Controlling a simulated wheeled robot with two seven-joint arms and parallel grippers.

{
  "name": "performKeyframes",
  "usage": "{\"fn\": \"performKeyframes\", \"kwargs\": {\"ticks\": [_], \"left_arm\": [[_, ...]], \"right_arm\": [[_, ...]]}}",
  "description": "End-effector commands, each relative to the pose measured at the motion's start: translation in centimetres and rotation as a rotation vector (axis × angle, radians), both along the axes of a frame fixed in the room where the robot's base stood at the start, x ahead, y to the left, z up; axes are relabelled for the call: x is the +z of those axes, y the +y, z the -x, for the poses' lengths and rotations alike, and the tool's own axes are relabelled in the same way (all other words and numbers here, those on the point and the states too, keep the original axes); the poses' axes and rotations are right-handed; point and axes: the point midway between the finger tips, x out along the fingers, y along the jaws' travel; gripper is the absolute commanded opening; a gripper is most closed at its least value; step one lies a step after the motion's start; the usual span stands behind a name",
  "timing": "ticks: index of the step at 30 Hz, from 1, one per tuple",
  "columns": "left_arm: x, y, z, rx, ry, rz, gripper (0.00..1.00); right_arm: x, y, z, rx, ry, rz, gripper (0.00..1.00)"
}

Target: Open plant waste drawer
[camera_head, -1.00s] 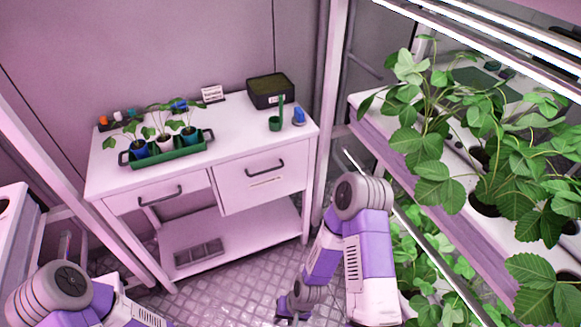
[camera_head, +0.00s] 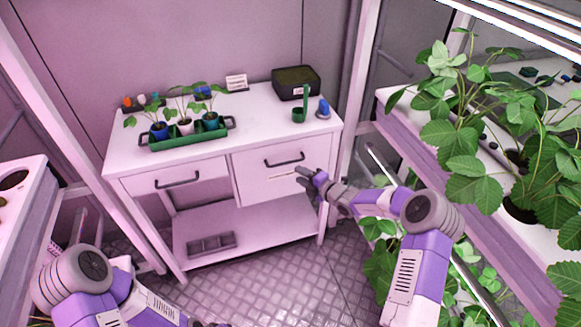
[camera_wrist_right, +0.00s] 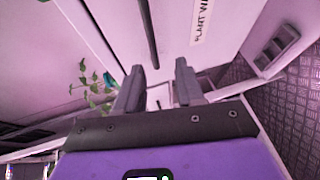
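The plant waste drawer (camera_head: 262,182) is the deep right-hand drawer in the white cabinet, and it is closed. Its dark bar handle (camera_head: 284,160) runs across the upper part of the front. In the right wrist view the drawer front (camera_wrist_right: 178,40) carries a label reading "PLANT WA…", and the handle (camera_wrist_right: 148,32) lies ahead of the fingers. My right gripper (camera_head: 303,177) is open and empty, just right of and below the handle, apart from it; its two spread fingers also show in the right wrist view (camera_wrist_right: 160,78). My left gripper (camera_head: 210,325) barely shows at the bottom edge.
A shallower drawer (camera_head: 172,182) sits left of it. On the cabinet top are a green tray (camera_head: 160,143) of potted seedlings, a dark box (camera_head: 297,82) and a green cup (camera_head: 299,115). A plant rack (camera_head: 470,205) stands close on the right.

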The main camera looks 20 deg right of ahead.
Motion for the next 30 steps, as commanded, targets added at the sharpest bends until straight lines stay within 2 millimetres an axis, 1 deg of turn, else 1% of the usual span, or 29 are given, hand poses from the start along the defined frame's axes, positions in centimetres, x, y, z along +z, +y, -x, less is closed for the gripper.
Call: {"fn": "performKeyframes", "kwargs": {"ticks": [1,4,12,18,22,30], "left_arm": [[-0.1,0.0,0.0,0.000,0.000,0.000,0.43],[-0.4,0.0,0.0,0.000,0.000,0.000,0.43],[-1.7,0.0,0.0,0.000,0.000,0.000,0.43],[-2.2,0.0,0.0,0.000,0.000,0.000,0.43],[-2.4,0.0,0.0,0.000,0.000,0.000,0.43],[-2.3,0.0,0.0,0.000,0.000,0.000,0.43]], "right_arm": [[0.4,-0.6,-0.5,-0.025,-0.005,-0.033,0.38],[0.7,-0.7,-1.3,-0.044,-0.008,-0.063,0.38],[-0.2,1.0,-4.7,-0.041,-0.008,-0.060,0.38],[-0.6,1.9,-6.6,-0.042,-0.006,-0.059,0.38],[-0.7,2.2,-7.2,-0.042,-0.005,-0.057,0.38],[-0.7,2.2,-7.3,-0.042,-0.004,-0.057,0.38]]}}
